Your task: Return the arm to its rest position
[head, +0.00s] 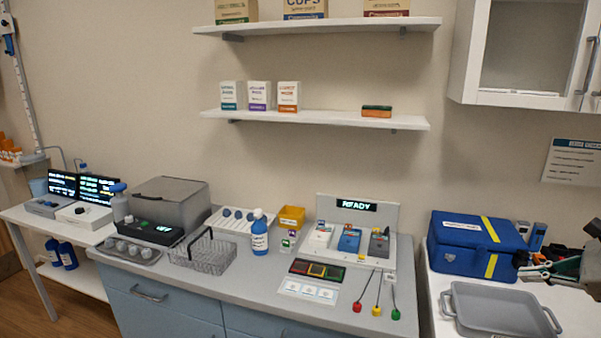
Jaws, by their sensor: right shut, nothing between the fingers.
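My right gripper (536,268) is at the right edge of the head view, with my arm coming in from the right. It is shut and empty, in front of the right-hand counter's back part, between the blue bag (465,243) and the picture edge. Its fingers point left, above and behind the grey tray (500,310). Its outline mixes with dark items behind it, so its exact distance from them cannot be told. My left gripper is not in view.
The grey tray is empty. The middle counter holds a wire basket (203,256), a blue bottle (259,236), a device reading READY (357,206) and three colour-tipped probes (377,310). A wall cabinet (525,50) hangs at upper right. Air above the middle counter is clear.

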